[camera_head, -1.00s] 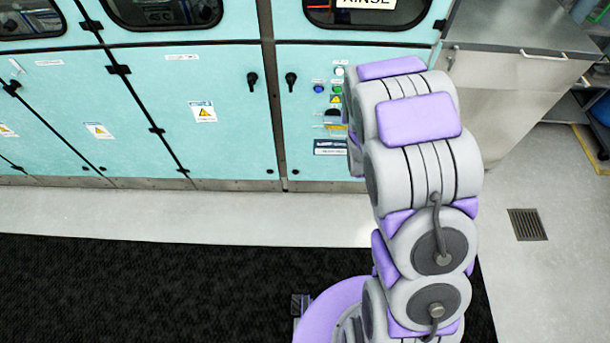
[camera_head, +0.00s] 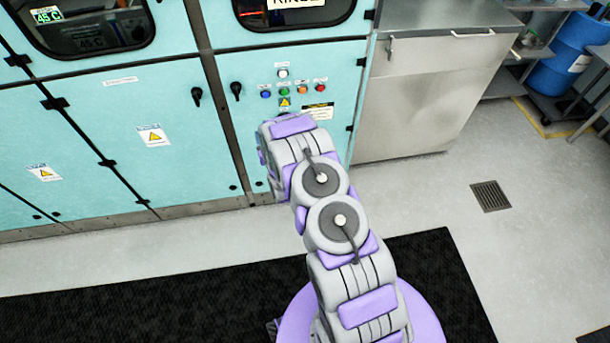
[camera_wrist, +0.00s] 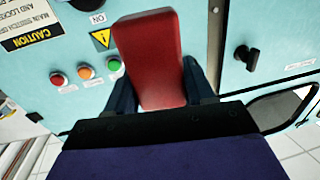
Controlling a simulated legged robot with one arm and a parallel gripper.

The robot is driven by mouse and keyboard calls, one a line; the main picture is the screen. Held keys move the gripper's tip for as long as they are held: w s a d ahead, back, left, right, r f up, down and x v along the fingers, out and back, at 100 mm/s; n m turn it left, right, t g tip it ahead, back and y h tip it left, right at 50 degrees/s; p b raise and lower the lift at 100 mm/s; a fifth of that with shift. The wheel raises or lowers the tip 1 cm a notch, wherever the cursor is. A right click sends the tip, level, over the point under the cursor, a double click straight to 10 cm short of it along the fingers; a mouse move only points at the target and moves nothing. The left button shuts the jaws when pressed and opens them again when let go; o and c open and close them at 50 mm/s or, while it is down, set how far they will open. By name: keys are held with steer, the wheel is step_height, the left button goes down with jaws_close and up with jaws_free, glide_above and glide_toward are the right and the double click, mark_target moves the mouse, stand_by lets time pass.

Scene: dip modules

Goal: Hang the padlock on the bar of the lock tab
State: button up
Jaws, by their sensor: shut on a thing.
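My gripper (camera_wrist: 162,90) is shut on the red padlock (camera_wrist: 149,50) in the wrist view, with a dark finger on each side of its body. The padlock's shackle does not show. The lock tab and its bar cannot be made out; the padlock or my arm may cover them. A dark part (camera_wrist: 86,4) shows at the top edge of the wrist view, beside an ON label. In the head view my arm reaches toward the turquoise cabinet, and its own links hide the gripper and padlock.
The turquoise cabinet (camera_head: 75,125) has colored buttons (camera_head: 284,91) above my arm's far end and black handles (camera_head: 237,91) to their left. A steel cabinet (camera_head: 415,95) stands to the right. A dark mat (camera_head: 130,305) lies on the floor.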

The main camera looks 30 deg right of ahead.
steer(key=s+d+f+h+b, duration=0.1)
steer(key=s+d+f, duration=0.1)
steer(key=d+f, duration=0.2)
steer(key=s+d+f+m+h, duration=0.1)
steer(key=d+f, duration=0.3)
steer(key=f, duration=0.6)
steer(key=s+d+f+b, duration=0.1)
steer(key=s+d+f, duration=0.3)
steer(key=f, duration=0.3)
steer(key=shift+f+m+h+b, duration=0.3)
steer(key=shift+f+m+h, duration=0.05)
steer(key=shift+m+h, duration=0.05)
steer(key=shift+w, duration=0.15)
